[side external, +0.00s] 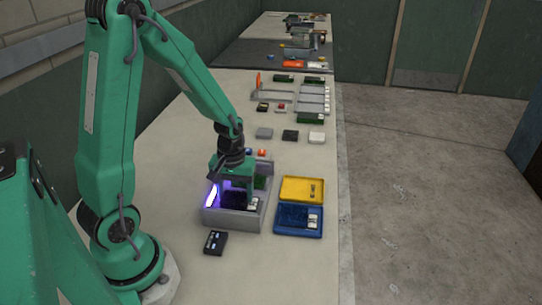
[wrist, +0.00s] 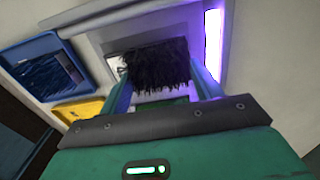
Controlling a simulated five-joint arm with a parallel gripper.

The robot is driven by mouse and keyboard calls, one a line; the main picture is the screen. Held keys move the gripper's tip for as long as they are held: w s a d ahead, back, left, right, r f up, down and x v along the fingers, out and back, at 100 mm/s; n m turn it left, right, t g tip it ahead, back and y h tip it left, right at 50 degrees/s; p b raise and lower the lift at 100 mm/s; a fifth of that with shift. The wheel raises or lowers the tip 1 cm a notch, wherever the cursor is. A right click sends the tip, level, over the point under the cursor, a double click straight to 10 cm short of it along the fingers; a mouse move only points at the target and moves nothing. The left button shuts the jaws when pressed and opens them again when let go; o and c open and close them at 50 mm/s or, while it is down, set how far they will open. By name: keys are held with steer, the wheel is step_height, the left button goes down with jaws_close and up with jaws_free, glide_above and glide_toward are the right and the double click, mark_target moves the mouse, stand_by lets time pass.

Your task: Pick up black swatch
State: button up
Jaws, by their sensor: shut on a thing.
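The black swatch (wrist: 156,64), a dark shaggy piece of turf, is between the two fingers of my gripper (wrist: 160,82) in the wrist view. My gripper is shut on it. In the side view my gripper (side external: 236,188) reaches down into a grey open box (side external: 228,220) with a bright purple light strip (side external: 212,195) at its left. The black swatch (side external: 233,199) shows there as a dark patch under the gripper, partly hidden by it. I cannot tell whether it touches the box floor.
A yellow tray (side external: 292,181) and a blue tray (side external: 284,231) holding a dark swatch stand right of the box. A small black device (side external: 215,243) lies in front. Several blocks and racks stand farther back. Bare table lies left of the box.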

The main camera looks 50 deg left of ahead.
steer(key=shift+r, duration=0.5)
steer(key=s+d+r, duration=0.3)
steer(key=d+r, duration=0.5)
steer(key=d, duration=0.3)
steer(key=shift+d+r, duration=0.15)
steer(key=shift+d, duration=0.05)
steer(key=shift+w, duration=0.1)
steer(key=w+a+r+m, duration=0.1)
steer(key=w+r+m, duration=0.2)
steer(key=w, duration=0.3)
steer(key=w+a+r+m, duration=0.1)
steer(key=w+r+m, duration=0.3)
steer(key=w+m, duration=0.2)
steer(key=shift+w+a, duration=0.15)
steer(key=shift+w, duration=0.45)
steer(key=shift+s, duration=0.1)
steer(key=s+d+f+n, duration=0.1)
steer(key=s+f+n, duration=0.2)
steer(key=s, duration=0.3)
steer(key=s+d+f+n, duration=0.1)
steer(key=s+f+n, duration=0.3)
steer(key=s+n, duration=0.2)
steer(key=shift+s, duration=0.55)
